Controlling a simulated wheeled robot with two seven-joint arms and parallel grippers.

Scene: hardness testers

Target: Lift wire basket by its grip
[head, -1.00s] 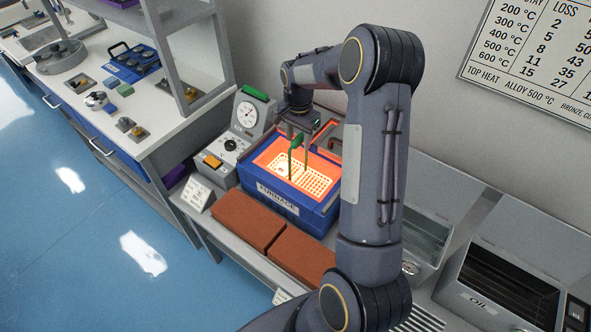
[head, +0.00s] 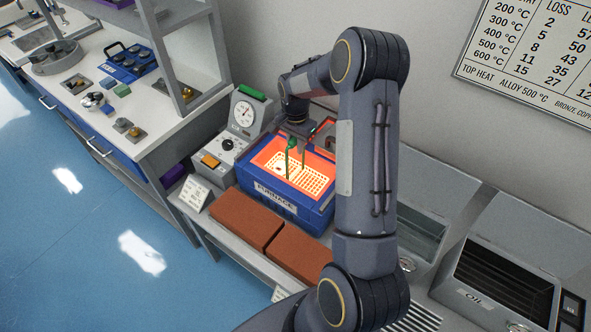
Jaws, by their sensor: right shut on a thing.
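The wire basket (head: 309,180) sits in the glowing opening of the blue furnace (head: 282,198), its bright orange mesh showing inside the rim. My right gripper (head: 297,139) reaches down over the furnace from behind and is shut on the grip. The gripper hides part of the grip, and the fingertips are small in view. The basket appears level and still within the furnace. My left gripper is out of view.
A dial gauge and a control box with an orange button (head: 210,160) stand left of the furnace. Red-brown bricks (head: 246,219) lie in front. To the right are a grey open tank (head: 421,229) and a bath marked OIL (head: 504,270). A workbench stands at left.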

